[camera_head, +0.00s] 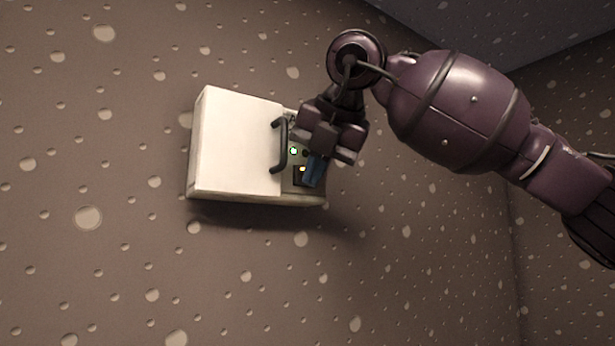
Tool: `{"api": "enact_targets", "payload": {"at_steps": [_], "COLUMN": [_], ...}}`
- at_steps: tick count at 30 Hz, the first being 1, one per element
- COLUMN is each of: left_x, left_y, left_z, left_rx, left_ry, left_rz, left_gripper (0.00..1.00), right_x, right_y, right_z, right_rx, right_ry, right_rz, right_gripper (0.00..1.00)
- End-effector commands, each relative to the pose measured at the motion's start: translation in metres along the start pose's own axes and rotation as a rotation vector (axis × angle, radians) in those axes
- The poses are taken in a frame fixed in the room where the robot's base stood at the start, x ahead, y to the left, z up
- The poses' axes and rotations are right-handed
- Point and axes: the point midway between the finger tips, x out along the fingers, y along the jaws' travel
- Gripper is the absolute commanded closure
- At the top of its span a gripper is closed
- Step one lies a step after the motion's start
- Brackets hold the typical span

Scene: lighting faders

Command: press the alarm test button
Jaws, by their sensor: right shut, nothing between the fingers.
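A white box (238,145) is mounted on the wall, with a dark curved handle (281,146) near the right edge of its white cover. A grey panel strip shows to the right of the handle. It bears a lit green round spot (293,151) and a small yellow spot (302,169) on a dark square. I cannot tell which of these is the alarm test button. My left gripper is not in view.
The box stands out from a brown wall (120,260) dotted with pale round spots. My right arm comes in from the right. The wall left of and below the box is clear. A room corner shows at the right.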

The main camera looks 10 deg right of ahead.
Motion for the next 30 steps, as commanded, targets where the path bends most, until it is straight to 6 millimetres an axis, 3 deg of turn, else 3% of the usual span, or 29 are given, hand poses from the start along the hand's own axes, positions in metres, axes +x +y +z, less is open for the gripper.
{"api": "enact_targets", "payload": {"at_steps": [21, 30], "left_x": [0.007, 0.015], "left_y": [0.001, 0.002], "left_z": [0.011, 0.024], "left_rx": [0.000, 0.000], "left_ry": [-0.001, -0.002], "left_rz": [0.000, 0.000], "left_gripper": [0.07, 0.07], "right_x": [-0.010, -0.024], "right_y": [-0.008, -0.020], "right_z": [-0.008, -0.020], "right_rx": [0.000, 0.001], "right_ry": [0.000, -0.001], "right_rz": [0.001, 0.001], "right_gripper": [1.00, 1.00]}}
